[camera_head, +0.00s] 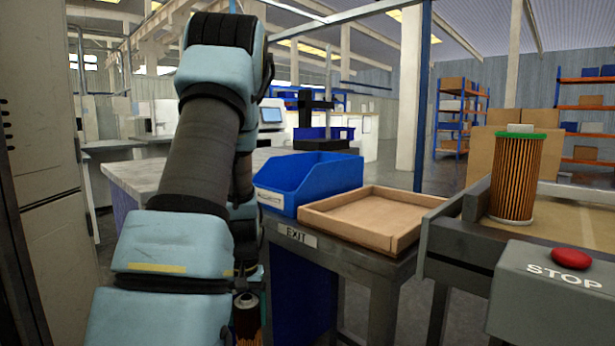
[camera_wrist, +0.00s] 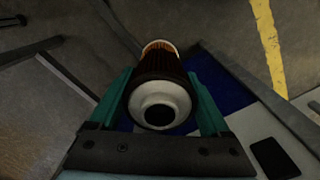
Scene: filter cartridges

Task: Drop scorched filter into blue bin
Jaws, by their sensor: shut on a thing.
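My gripper (camera_wrist: 159,80) is shut on the scorched filter (camera_wrist: 160,62), a cylinder with a dark, blackened body, an orange patch at its far end and a pale ring-shaped cap towards the camera. In the head view, the held filter (camera_head: 247,318) shows low beside my arm, in front of and below the table edge; my arm hides most of the gripper there. The blue bin (camera_head: 318,183) stands open-topped on the table, up and right of the held filter. The inside of the bin is mostly hidden.
A shallow wooden tray (camera_head: 365,216) sits right of the bin on the grey table (camera_head: 345,262) marked EXIT. A clean green-capped filter (camera_head: 515,178) stands upright on the conveyor (camera_head: 573,225). A STOP button box (camera_head: 555,290) is at the right front. The wrist view shows floor with a yellow line (camera_wrist: 268,45).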

